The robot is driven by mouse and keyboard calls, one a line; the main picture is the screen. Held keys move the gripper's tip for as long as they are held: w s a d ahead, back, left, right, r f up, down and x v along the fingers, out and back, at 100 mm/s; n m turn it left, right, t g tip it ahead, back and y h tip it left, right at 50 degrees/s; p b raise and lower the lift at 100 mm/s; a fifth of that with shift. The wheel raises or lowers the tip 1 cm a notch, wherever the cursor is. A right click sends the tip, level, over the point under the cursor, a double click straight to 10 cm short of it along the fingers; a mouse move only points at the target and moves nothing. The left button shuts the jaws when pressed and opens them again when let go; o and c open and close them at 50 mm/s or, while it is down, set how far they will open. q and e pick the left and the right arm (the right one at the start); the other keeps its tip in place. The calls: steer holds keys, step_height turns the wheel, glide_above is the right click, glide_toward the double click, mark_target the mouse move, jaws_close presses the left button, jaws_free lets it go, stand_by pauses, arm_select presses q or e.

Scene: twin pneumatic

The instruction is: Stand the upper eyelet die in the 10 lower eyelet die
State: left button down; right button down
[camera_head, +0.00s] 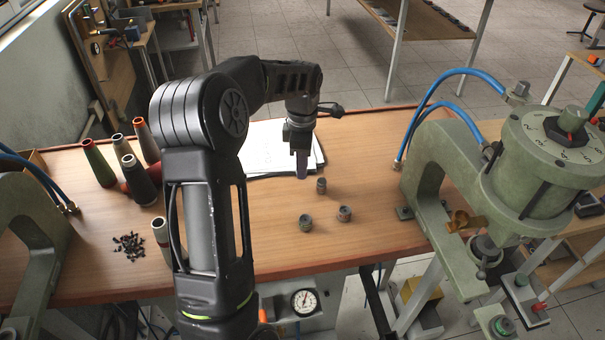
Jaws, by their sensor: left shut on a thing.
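My left gripper (301,171) points down above the table, near the edge of the white papers. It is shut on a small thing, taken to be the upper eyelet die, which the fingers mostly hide. Three small dark metal dies stand apart on the wood to the right and in front of it: one die (321,186) nearest the gripper, one die (305,222) nearest the front edge, and one die (344,213) to the right. Their markings are too small to read, so I cannot tell which is the 10 lower eyelet die. My right gripper is not in view.
A green pneumatic press (425,150) with blue hoses stands at the right; another press (35,220) is at the left. Several thread cones (99,163) and a pile of small black parts (129,246) lie left of my arm. White papers (262,150) lie behind. Table around the dies is clear.

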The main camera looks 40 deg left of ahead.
arm_select(q)
step_height(320, 180, down, 3)
steer(key=shift+r+p, duration=0.1)
steer(key=shift+p, duration=0.35)
steer(key=shift+f, duration=0.4)
steer(key=shift+f, duration=0.2)
steer(key=c, duration=1.2)
jaws_free()
steer(key=shift+c, duration=0.2)
